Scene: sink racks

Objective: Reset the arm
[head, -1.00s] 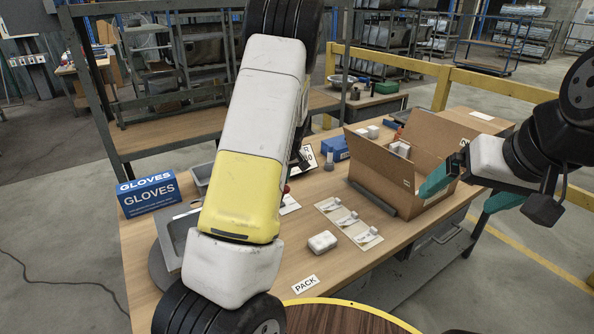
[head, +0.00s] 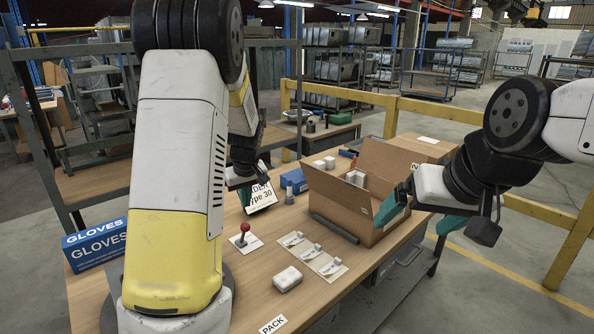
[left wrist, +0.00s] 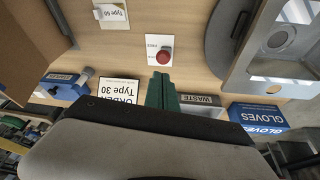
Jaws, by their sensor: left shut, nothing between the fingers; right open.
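My left arm fills the left part of the head view. My left gripper (head: 245,194) shows partly behind it, over the table near the order card (head: 262,197). In the left wrist view its green fingers (left wrist: 162,92) are shut together with nothing between them. They point toward the red button (left wrist: 165,56) on its white card and appear apart from it. The button also shows in the head view (head: 243,238). My right gripper (head: 425,215) is open and empty, its green fingers spread at the right of the cardboard box (head: 345,205).
The wooden table (head: 300,312) carries a blue gloves box (head: 97,243), several small labelled cards, a white block (head: 287,279) and a PACK label (head: 273,325). The box holds white items. A yellow rail (head: 420,105) stands behind.

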